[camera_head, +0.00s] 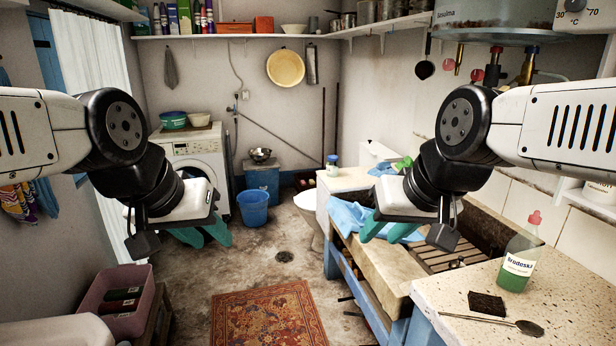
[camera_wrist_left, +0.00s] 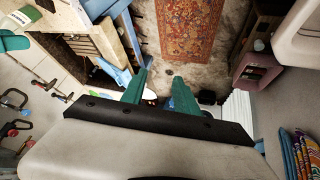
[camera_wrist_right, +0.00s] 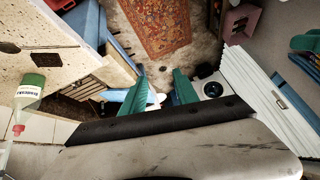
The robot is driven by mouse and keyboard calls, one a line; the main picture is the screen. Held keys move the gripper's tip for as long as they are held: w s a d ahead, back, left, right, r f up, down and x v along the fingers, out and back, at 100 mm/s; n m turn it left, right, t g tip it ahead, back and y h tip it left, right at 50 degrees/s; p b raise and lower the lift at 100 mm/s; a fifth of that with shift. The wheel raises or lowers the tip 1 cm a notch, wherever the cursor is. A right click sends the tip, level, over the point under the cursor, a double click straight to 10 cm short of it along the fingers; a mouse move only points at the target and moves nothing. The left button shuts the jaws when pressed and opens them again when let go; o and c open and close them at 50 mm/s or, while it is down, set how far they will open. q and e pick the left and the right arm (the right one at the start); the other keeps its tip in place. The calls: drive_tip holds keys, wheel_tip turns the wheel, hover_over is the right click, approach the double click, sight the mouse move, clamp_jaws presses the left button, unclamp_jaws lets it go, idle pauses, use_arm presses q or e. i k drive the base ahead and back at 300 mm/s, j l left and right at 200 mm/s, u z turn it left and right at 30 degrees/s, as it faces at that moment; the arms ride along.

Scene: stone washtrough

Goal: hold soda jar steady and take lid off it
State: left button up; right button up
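A small white jar with a blue lid (camera_head: 332,165), which looks like the soda jar, stands upright on a pale cabinet top in the middle distance. Its lid is on. My left gripper (camera_head: 207,236) is in the air over the floor, left of the jar and much nearer to me. It is open and empty, its green fingers apart in the left wrist view (camera_wrist_left: 160,92). My right gripper (camera_head: 384,232) is in front of the stone trough, right of the jar. It is open and empty in the right wrist view (camera_wrist_right: 158,92). Neither gripper touches the jar.
The stone trough (camera_head: 375,268) with a blue cloth (camera_head: 350,214) lies at right. A green bottle (camera_head: 520,258), dark sponge (camera_head: 486,303) and spoon (camera_head: 500,322) are on the speckled counter (camera_head: 440,298).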

sight(332, 167)
drive_tip(key=i+z, duration=0.1)
drive_tip(key=i, duration=0.55)
drive_tip(key=i+j, duration=0.15)
drive_tip(key=i, duration=0.5)
drive_tip(key=i+j+z, duration=0.15)
drive_tip(key=i, duration=0.45)
drive_tip(key=i+j+z, duration=0.25)
drive_tip(key=i, duration=0.15)
drive_tip(key=i+j+z, duration=0.2)
drive_tip(key=i, duration=0.2)
